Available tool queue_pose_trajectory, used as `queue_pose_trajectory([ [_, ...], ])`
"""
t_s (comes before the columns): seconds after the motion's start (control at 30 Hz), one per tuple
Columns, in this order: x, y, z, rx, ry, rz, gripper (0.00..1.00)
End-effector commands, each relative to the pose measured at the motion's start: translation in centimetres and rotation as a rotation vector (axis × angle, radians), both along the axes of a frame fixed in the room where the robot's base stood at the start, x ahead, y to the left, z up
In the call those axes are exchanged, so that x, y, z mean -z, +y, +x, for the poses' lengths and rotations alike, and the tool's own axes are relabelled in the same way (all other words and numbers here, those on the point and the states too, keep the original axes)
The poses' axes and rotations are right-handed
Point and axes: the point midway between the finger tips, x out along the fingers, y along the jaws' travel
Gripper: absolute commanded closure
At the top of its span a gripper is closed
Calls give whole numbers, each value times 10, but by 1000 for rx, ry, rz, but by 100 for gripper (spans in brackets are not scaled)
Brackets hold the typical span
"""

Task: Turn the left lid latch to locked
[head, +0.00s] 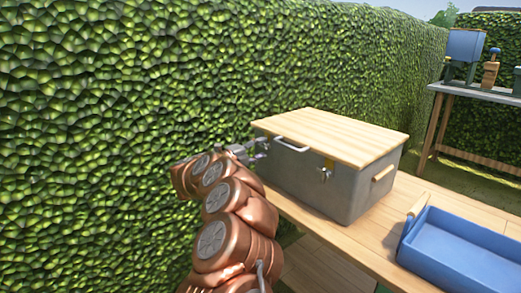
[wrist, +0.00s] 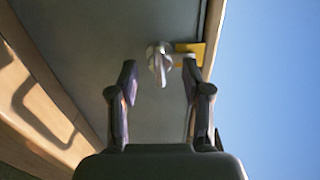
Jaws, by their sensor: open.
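A grey box (head: 300,180) with a wooden lid (head: 335,132) stands on a wooden bench. My gripper (head: 258,148) is at the left end of its front face and hides the left latch in the head view. In the wrist view a silver latch knob (wrist: 158,62) with a yellow plate (wrist: 192,50) beside it sits on the grey face near the lid edge. My gripper (wrist: 160,85) is open, and the knob shows between and slightly beyond the fingertips. I cannot tell whether they touch. A second latch (head: 325,172) shows farther right on the front.
A blue tray (head: 470,250) lies on the bench (head: 375,240) to the right. A hedge (head: 130,80) rises close behind and left. A second table (head: 475,93) with items stands at the far right.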

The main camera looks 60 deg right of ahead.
Motion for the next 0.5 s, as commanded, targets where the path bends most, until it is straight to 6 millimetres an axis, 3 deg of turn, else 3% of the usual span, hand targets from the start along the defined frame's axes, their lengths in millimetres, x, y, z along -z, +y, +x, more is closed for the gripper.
queue_pose_trajectory([
  [0.5, 0, 86, 25, -3, 0, 1, 51],
])
